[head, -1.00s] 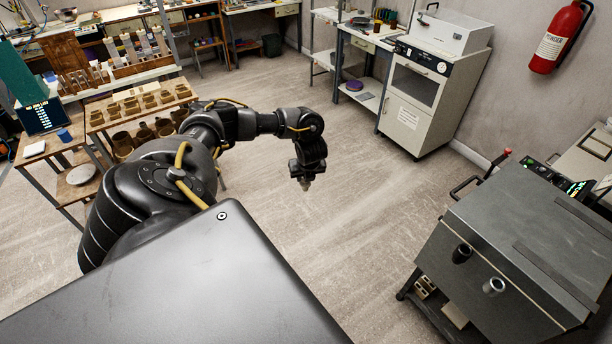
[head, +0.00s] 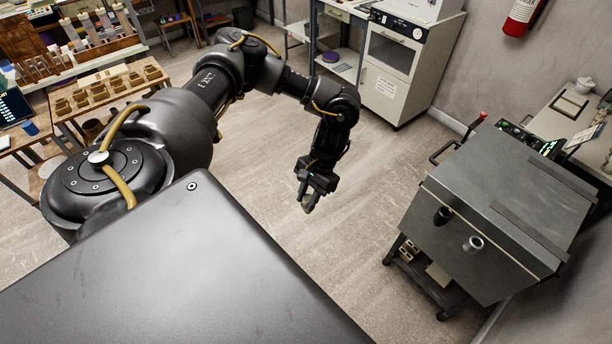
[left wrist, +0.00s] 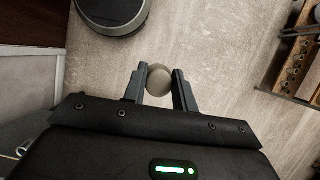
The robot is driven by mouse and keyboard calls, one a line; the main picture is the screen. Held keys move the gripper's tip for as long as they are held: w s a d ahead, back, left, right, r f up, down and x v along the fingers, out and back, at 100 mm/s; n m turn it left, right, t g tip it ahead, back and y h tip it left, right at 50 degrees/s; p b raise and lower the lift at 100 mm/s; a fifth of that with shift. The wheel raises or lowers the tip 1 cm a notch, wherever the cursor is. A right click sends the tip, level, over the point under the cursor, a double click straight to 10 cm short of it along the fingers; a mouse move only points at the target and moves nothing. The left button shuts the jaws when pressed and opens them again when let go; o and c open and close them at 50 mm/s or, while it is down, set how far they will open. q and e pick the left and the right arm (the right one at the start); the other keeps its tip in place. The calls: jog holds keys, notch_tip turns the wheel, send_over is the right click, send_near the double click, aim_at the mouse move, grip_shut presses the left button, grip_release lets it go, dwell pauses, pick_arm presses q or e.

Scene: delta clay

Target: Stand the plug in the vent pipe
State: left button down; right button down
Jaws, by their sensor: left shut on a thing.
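The plug (left wrist: 158,80) is a pale grey, rounded piece. My left gripper (left wrist: 157,88) is shut on it, with one finger on each side, in the left wrist view. In the head view my left gripper (head: 309,200) hangs over open floor, left of the dark grey kiln-like box (head: 490,200) and well apart from it. I cannot tell for sure which is the vent pipe. My right gripper is not in view.
The box stands on a wheeled frame (head: 445,298) at the right. A white cabinet (head: 398,85) stands at the back. A table with clay pots (head: 110,92) is at the left. The floor (head: 270,150) between them is clear.

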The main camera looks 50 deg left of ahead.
pick_arm(q)
jog(key=s+d+n+b, duration=0.1)
jog(key=s+d+b, duration=0.1)
jog(key=d, duration=0.4)
jog(key=s+d+f+b, duration=0.1)
jog(key=d+f+b, duration=0.5)
jog(key=f+b, duration=0.6)
jog(key=shift+d+f+m, duration=0.2)
jog(key=shift+d+m, duration=0.15)
jog(key=shift+m, duration=0.05)
